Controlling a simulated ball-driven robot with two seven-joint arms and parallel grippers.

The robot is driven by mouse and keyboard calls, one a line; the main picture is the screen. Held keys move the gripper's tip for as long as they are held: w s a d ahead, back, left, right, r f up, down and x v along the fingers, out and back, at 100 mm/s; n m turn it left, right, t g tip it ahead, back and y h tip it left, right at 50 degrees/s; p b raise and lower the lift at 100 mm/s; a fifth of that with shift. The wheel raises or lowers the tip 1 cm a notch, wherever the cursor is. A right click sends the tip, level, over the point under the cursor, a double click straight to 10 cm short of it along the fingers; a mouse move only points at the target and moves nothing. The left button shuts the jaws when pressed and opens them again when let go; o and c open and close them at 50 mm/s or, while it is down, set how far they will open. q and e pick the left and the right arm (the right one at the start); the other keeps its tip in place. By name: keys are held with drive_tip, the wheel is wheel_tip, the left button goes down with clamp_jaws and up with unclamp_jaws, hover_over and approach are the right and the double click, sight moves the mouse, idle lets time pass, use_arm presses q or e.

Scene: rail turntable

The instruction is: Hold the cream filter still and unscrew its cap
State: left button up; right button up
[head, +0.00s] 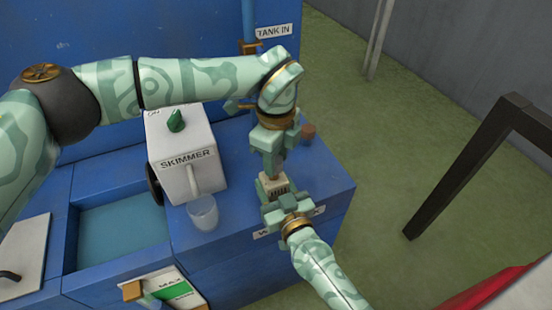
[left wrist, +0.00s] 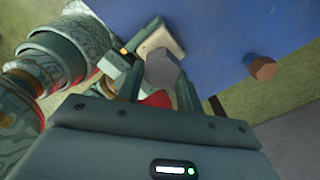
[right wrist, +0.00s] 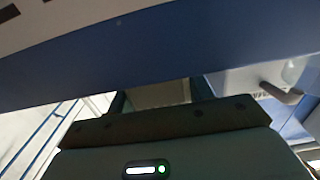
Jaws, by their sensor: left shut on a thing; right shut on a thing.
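The cream filter (head: 273,187) is at the right part of the blue unit's top, mostly covered by my grippers. In the left wrist view its cream body (left wrist: 158,38) shows beyond a grey, faceted cap (left wrist: 164,70). My left gripper (head: 268,165) comes down from above and is shut on the cap, one finger on each side. My right gripper (head: 280,204) comes from the lower right and is shut on the filter body. In the right wrist view a dim beige face of the filter (right wrist: 158,95) shows between the fingers. The cap's thread is hidden.
A white skimmer box (head: 180,150) with a green knob stands left of the grippers, with a clear cup (head: 203,212) before it. A small brown cylinder (head: 308,132) is behind the filter. A water basin (head: 122,228) lies left; a dark frame (head: 465,180) stands right.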

use_arm(q)
drive_tip(key=shift+r, duration=0.15)
drive_tip(key=shift+r, duration=2.45)
use_arm(e)
drive_tip(key=o, duration=1.5)
drive_tip(key=shift+c, duration=0.2)
